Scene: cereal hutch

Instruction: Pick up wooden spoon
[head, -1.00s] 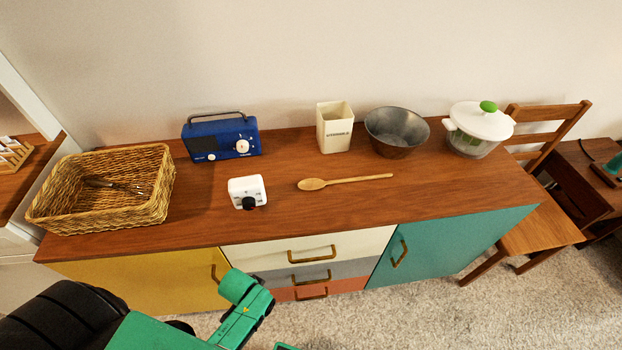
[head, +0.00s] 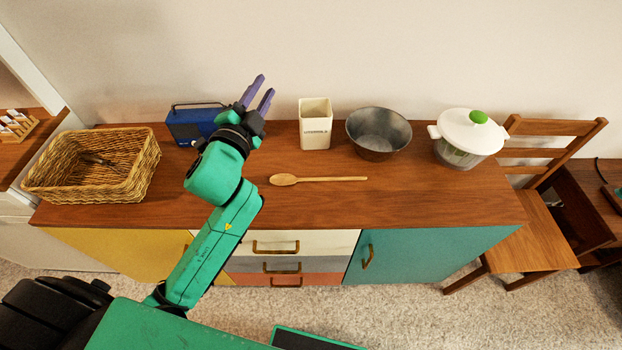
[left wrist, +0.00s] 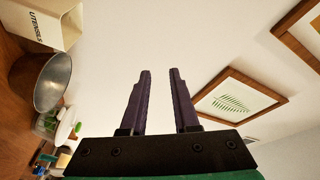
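The wooden spoon (head: 318,180) lies flat on the brown hutch top (head: 420,200), its bowl to the left and its handle to the right. My left gripper (head: 263,92) is raised above the hutch, up and left of the spoon, in front of the blue radio. Its two purple fingers are apart with nothing between them, as the left wrist view (left wrist: 161,75) also shows. The spoon does not show in the left wrist view. My right gripper is not in view.
Behind the spoon stand a cream utensil holder (head: 315,124), a metal bowl (head: 378,132) and a white-lidded salad spinner (head: 468,137). A wicker basket (head: 92,165) is at the left, and the blue radio (head: 190,124) is partly hidden by my arm. The top right of the spoon is clear.

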